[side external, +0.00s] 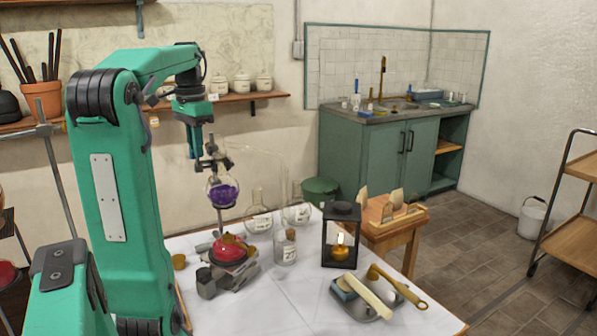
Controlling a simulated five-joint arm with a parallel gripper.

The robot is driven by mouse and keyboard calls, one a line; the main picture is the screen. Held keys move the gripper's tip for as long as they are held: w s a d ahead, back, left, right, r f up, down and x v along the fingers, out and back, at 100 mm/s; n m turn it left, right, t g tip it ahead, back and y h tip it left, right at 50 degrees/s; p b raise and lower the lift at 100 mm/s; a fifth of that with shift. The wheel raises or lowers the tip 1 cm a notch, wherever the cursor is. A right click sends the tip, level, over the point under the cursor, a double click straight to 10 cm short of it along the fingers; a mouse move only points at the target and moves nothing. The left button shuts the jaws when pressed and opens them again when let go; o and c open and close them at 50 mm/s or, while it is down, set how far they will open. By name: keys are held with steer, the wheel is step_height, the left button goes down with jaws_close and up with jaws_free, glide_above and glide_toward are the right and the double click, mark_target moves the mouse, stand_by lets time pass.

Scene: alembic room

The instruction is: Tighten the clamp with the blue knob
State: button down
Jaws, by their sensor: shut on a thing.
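My gripper (210,146) points down from the green arm and is shut at the top of the dark clamp (208,163). The blue knob is hidden at the fingers, and its colour cannot be made out. The clamp sits at the neck of a round flask (222,190) with purple liquid. How tightly the clamp grips the neck cannot be told.
Glass flasks (259,222) and a corked jar (286,248) stand close right of the clamp. A black lantern (341,236) and a tray with tools (378,311) are farther right on the white table (310,312). The table's front middle is clear.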

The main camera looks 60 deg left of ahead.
stand_by(0.3)
steer(key=shift+r, duration=0.1)
steer(key=c, duration=1.5)
jaws_free()
steer(key=shift+r, duration=0.1)
steer(key=shift+r, duration=3.75)
